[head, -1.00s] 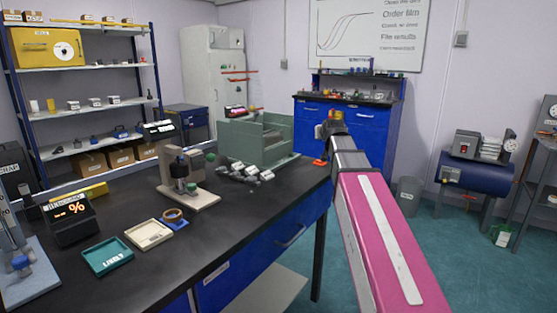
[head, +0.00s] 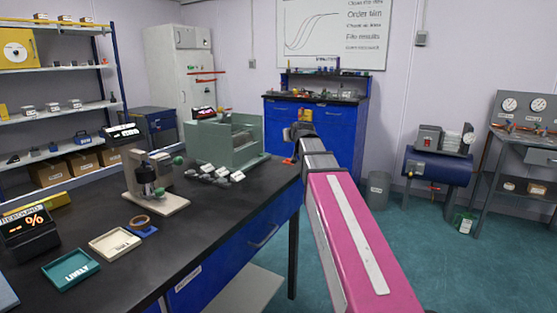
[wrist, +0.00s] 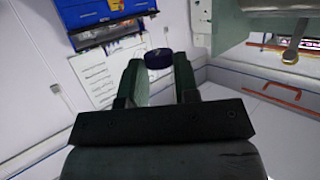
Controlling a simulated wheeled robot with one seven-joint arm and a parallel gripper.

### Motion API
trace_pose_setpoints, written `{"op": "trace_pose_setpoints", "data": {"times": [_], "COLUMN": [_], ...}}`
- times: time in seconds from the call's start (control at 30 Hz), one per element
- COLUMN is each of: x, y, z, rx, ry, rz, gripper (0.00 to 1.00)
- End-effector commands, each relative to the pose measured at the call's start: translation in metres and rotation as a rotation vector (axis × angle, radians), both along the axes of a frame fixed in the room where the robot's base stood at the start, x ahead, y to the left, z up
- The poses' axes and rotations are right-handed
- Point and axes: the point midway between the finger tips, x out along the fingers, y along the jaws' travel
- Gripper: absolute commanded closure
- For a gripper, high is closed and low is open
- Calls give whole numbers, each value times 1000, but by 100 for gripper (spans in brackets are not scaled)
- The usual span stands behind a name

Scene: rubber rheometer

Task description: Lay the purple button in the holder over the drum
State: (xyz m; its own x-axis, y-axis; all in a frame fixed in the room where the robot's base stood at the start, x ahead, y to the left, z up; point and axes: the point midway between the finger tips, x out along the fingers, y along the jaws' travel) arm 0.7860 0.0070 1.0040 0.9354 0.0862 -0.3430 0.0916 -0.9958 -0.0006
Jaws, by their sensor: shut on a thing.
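A dark blue-purple round button (wrist: 158,59) sits between the two fingertips of my gripper (wrist: 159,68) in the wrist view. The gripper is shut on it. In the head view my gripper (head: 297,133) is at the far end of my arm, right of the green drum machine (head: 196,146); the button cannot be made out there. The machine stands at the far end of the black bench, its drum (head: 243,140) partly hidden behind the green wall. The holder over the drum is too small to tell in the head view.
On the bench (head: 205,208) are several small grey pieces (head: 214,173) before the machine, a beige-based press (head: 152,185), a cream tray (head: 115,243) and a teal tray (head: 70,270). A blue cabinet (head: 334,135) stands behind.

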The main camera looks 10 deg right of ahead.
Motion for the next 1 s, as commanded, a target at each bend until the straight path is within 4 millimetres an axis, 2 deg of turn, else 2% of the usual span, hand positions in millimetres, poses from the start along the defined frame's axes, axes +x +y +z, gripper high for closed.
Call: {"op": "trace_pose_setpoints", "data": {"times": [0.23, 0.47, 0.73, 1.0], "x": [7, 11, 8, 0], "y": [16, 38, 66, 77], "z": [-19, -25, -13, 1], "rx": [3, 3, 0, 0], "ry": [1, 0, -3, -3], "rz": [190, 449, 840, 1032], "gripper": [97, 97, 97, 97]}}
